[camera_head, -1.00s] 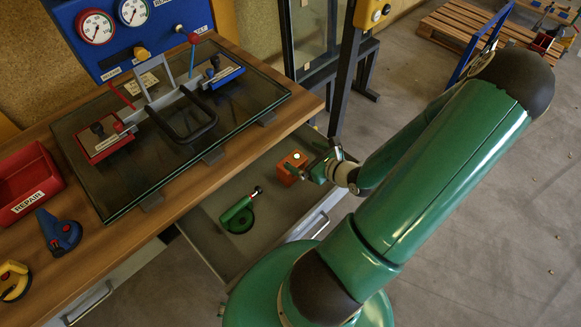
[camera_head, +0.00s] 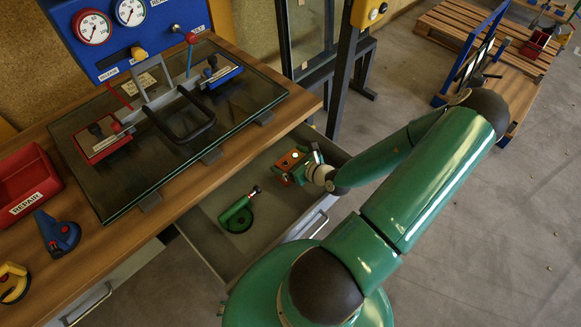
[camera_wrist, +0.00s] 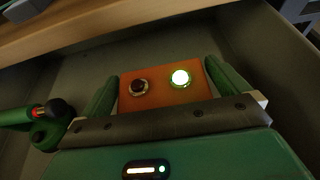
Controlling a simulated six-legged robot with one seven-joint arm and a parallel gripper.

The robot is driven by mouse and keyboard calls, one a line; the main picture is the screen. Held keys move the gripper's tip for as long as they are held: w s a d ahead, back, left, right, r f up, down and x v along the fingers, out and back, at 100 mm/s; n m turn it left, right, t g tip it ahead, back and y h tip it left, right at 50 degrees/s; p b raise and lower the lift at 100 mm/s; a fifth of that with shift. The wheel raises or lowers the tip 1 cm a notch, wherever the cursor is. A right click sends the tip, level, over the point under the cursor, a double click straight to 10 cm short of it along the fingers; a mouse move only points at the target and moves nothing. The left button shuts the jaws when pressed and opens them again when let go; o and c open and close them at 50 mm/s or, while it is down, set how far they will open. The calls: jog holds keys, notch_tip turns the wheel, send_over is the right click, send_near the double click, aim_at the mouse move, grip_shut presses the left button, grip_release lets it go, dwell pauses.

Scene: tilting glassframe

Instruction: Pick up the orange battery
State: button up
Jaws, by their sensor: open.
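The orange battery (camera_head: 289,160) is a small block inside the open drawer, near its back right corner. In the wrist view the battery (camera_wrist: 160,92) shows a dark round terminal and a lit green-white one. My gripper (camera_head: 287,170) is down in the drawer at the battery. In the wrist view its two green fingers (camera_wrist: 162,84) stand open, one on each side of the battery. I cannot tell whether either touches. My gripper's body hides the battery's near part.
A green tool with a round base (camera_head: 237,215) lies in the drawer (camera_head: 262,256), left of the battery. The drawer walls are close around my gripper. The wooden bench (camera_head: 172,200) with a glass sheet (camera_head: 150,165) overhangs the drawer's back left side.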

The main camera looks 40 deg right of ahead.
jog(key=shift+w+f, duration=0.2)
jog(key=shift+w, duration=0.3)
jog(key=shift+c, duration=0.2)
jog(key=c, duration=1.1)
jog(key=shift+r, duration=0.1)
jog(key=shift+c, duration=0.3)
